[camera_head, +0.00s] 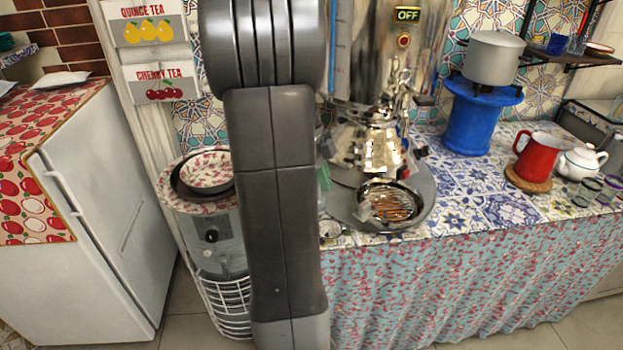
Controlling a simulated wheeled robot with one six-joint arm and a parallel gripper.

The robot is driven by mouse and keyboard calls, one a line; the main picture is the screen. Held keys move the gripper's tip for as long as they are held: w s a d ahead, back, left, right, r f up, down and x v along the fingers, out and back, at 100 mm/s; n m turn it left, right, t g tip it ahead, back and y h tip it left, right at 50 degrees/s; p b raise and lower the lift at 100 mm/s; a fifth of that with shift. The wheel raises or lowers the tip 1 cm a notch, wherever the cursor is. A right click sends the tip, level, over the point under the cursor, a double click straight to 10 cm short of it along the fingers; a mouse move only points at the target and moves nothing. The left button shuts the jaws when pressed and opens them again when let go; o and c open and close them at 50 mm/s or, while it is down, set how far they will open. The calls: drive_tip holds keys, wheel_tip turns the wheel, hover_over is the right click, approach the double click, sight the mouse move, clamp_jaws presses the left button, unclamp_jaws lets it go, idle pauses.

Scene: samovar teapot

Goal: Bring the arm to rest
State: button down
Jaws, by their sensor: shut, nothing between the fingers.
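My dark grey arm (278,190) stands upright through the middle of the view, with its rounded joint at the top. My gripper cannot be made out; the arm hides what lies behind it. Just right of the arm, a large shiny metal samovar (385,45) stands on the tiled counter, with a display reading OFF. A shiny metal shape (372,145) shows at its lower front; I cannot tell whether it is a teapot. A round drip tray with a grate (390,203) sits in front of it.
A red pot (538,157) on a wooden coaster and a white teapot (581,161) stand at the right. A grey pot (493,57) sits on a blue stand (477,118). A white fridge (100,215) is left. The tiled counter (470,195) has free room.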

drive_tip(key=p+v, duration=0.1)
drive_tip(key=v, duration=0.9)
drive_tip(key=shift+d, duration=0.15)
drive_tip(key=shift+f, duration=0.1)
wheel_tip(320, 180, down, 9)
drive_tip(key=a, duration=0.1)
drive_tip(key=shift+s+b, duration=0.2)
drive_tip(key=shift+b, duration=0.25)
drive_tip(key=shift+f, duration=0.1)
